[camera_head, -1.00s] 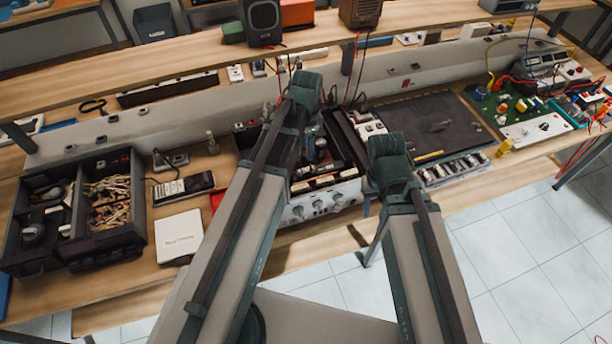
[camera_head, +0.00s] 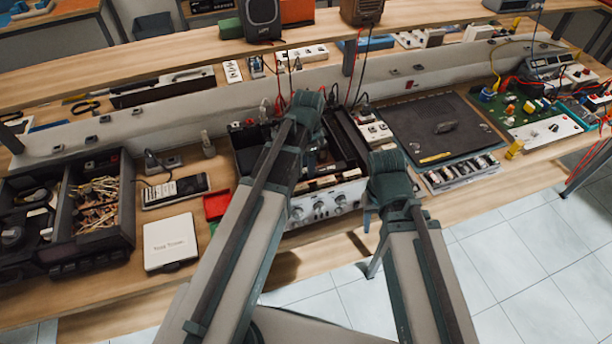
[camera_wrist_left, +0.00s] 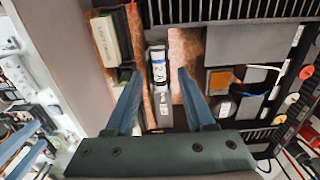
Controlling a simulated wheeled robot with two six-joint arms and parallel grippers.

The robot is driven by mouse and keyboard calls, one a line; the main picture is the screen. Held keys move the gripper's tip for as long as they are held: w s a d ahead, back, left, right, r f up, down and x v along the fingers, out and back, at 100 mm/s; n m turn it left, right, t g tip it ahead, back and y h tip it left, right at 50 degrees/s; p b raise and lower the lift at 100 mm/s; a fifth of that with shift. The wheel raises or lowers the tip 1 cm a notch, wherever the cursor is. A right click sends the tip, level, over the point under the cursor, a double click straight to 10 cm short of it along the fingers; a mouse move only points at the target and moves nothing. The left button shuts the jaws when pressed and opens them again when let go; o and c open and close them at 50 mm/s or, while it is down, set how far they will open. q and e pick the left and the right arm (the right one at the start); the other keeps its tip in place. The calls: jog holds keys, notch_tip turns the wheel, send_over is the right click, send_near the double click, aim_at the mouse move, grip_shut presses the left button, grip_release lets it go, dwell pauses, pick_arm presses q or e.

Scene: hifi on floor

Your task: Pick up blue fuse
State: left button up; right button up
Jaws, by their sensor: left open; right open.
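A narrow blue-and-white block marked "2A" (camera_wrist_left: 159,72), apparently the blue fuse, stands in an orange-brown bay inside the opened hifi unit (camera_head: 322,206). In the left wrist view my left gripper (camera_wrist_left: 160,88) is open. Its two blue-grey fingers lie either side of the block, with a gap on both sides and nothing held. In the head view my left arm hides most of that gripper and the fuse. Of my right gripper (camera_head: 369,214), only a bluish sliver shows beside its arm, at the bench's front; the rest is hidden.
A pale block (camera_wrist_left: 104,40) stands left of the fuse. Grey parts and coloured connectors (camera_wrist_left: 290,98) lie to the right. A divided black box (camera_head: 68,262), a white box (camera_head: 170,242) and a dark mat (camera_head: 440,128) are on the bench. A shelf runs above behind.

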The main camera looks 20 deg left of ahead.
pick_arm(q)
jog(key=shift+c, duration=0.2)
grip_shut()
dwell(0.4)
notch_tip(320, 180, up, 10)
jog(key=p, duration=1)
